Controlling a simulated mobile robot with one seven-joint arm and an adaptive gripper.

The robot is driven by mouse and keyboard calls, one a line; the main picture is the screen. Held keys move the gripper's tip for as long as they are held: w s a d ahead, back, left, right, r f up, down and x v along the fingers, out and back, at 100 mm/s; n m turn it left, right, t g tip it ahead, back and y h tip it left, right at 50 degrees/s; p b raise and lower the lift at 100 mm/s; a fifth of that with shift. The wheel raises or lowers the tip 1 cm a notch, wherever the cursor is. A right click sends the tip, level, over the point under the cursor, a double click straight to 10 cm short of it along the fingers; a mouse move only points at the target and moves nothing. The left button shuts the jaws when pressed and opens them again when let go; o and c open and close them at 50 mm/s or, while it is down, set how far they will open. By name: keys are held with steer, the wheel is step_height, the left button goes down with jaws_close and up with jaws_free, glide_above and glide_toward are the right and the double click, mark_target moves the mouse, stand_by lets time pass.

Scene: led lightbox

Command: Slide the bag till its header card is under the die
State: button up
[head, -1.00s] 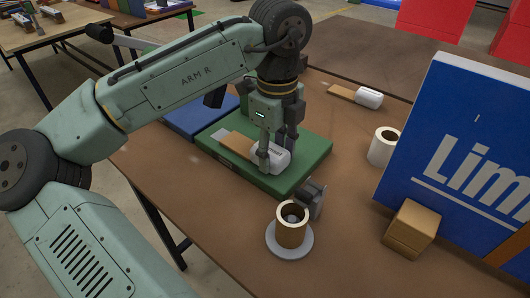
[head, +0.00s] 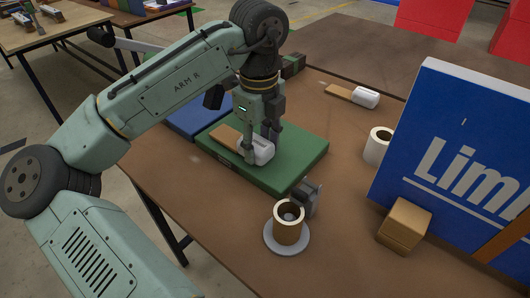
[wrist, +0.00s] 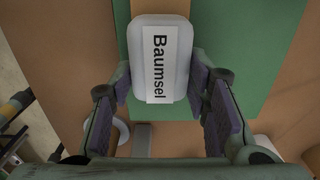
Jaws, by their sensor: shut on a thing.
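The bag is a white pouch (head: 262,153) with a brown header card (head: 224,137) pointing to the back left. It lies on the green board (head: 275,178). My gripper (head: 260,152) is shut on the white pouch, one finger on each side. In the wrist view the pouch (wrist: 177,40) sits between the two pads (wrist: 165,95), with a label reading "Baumsel"; the brown card (wrist: 165,6) shows at the top edge. I cannot pick out the die; my arm covers part of the area behind the board. A grey lever (head: 140,45) shows behind my arm.
A blue board (head: 197,117) adjoins the green one. In front are a dark clamp-like piece (head: 308,194) and a tan cup (head: 288,230) on a grey disc.

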steer(key=shift+w+a, duration=0.15)
steer(key=shift+a, duration=0.05)
steer(key=o, duration=1.4)
steer(key=shift+f, duration=0.1)
steer(key=shift+o, duration=0.2)
